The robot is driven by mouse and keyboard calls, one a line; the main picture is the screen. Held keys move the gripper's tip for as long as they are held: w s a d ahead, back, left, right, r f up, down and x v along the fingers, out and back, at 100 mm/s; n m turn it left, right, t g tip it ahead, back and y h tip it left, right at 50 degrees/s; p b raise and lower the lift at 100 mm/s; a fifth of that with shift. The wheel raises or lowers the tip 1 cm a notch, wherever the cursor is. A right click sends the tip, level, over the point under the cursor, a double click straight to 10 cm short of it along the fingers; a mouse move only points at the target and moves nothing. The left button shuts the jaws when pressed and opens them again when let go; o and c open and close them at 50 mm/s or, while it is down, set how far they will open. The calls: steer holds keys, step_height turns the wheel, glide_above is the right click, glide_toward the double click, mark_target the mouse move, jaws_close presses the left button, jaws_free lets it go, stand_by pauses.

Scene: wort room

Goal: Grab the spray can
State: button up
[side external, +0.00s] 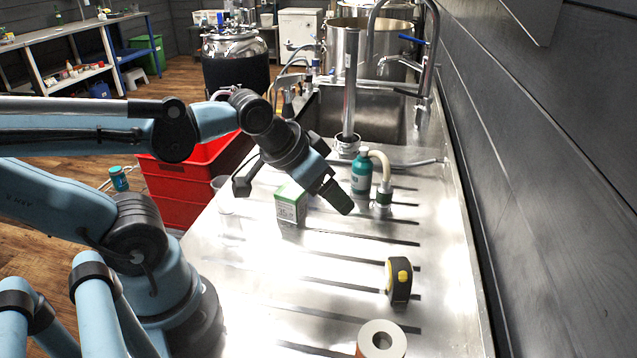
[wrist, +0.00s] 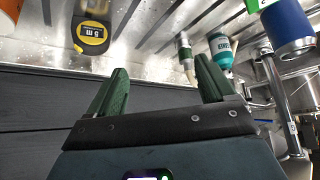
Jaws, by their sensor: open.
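The best match for the spray can is a teal, labelled container (side external: 361,176) with a narrower top, upright on the steel drainboard by the sink. In the wrist view, the teal container (wrist: 221,46) is above and right of my right finger. My gripper (side external: 340,197) hangs over the drainboard, left of and nearer than the container, apart from it. In the wrist view, my gripper (wrist: 160,85) has its green fingers spread with nothing between them. A deep blue cylinder (wrist: 290,28) with a silvery rim stands beside the teal container; I cannot make it out in the side view.
A silver-and-green piece with a cream bent stem (side external: 383,196) stands close right of the container. A green-white box (side external: 291,204) is left of my gripper. A tape measure (side external: 399,280) and a roll (side external: 381,340) are nearer. The dark wall (side external: 540,170) borders the right side.

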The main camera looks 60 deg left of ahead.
steer(key=shift+w, duration=0.1)
steer(key=n+t+y, duration=0.5)
glide_toward(359, 162)
steer(key=w, duration=0.2)
steer(key=x, duration=0.6)
steer(key=shift+a+f, duration=0.35)
steer(key=shift+f, duration=0.1)
steer(key=shift+f+x, duration=0.15)
steer(key=shift+x, duration=1.25)
steer(key=shift+f+x, duration=0.15)
steer(key=shift+x, duration=1.2)
steer(key=shift+s+d, duration=0.15)
steer(key=c, duration=1.3)
steer(key=shift+m, duration=0.3)
steer(key=shift+c, duration=0.9)
steer(key=shift+r, duration=0.2)
